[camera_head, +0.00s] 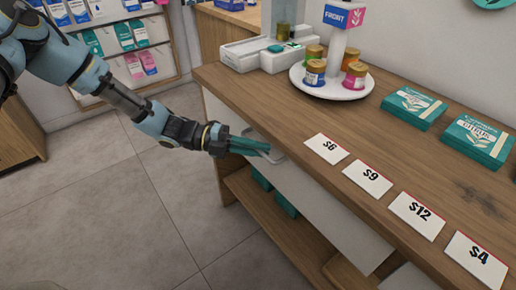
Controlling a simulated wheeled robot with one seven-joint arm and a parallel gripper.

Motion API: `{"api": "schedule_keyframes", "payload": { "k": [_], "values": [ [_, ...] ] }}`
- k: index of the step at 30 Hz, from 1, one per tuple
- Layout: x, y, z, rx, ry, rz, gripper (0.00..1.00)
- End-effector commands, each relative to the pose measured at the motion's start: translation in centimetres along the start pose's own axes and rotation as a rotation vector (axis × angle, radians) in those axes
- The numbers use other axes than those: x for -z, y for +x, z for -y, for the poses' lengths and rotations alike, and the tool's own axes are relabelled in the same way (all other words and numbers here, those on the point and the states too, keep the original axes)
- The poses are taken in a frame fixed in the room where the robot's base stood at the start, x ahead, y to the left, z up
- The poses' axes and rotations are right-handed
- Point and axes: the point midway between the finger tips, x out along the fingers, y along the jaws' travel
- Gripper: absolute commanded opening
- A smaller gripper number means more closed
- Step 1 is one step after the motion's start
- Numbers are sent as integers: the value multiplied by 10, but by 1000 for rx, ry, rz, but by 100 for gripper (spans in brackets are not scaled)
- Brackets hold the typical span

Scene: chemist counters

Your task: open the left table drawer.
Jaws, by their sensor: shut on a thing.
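The wooden table (226,82) runs diagonally from the middle to the lower right. Its left drawer has a white front panel (325,205) under the table top. A pale metal handle (277,159) sticks out near the top of that panel. My gripper (264,149) reaches in from the left and is shut on the handle. The fingers hide part of the handle. The drawer front looks about flush under the table top; a small gap cannot be told.
Price cards (326,149), teal boxes (413,107) and a white round stand (333,85) with jars are on the table top. An open lower shelf (275,225) holds teal boxes. A wall rack (128,45) stands behind my arm. The tiled floor (120,215) is clear.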

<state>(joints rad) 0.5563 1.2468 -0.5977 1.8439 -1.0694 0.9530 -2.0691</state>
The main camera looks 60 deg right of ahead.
Motion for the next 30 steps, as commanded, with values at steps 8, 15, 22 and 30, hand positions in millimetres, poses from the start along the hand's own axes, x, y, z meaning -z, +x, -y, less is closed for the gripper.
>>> {"api": "schedule_keyframes", "payload": {
  "k": [8, 15, 22, 30],
  "values": [
    [2, -3, -1, -2, -2, 1, 0],
    [21, -23, -5, -3, -5, 3, 0],
    [60, -62, -14, -2, -6, 4, 0],
    [112, -114, -31, -2, -4, 4, 0]
  ]
}}
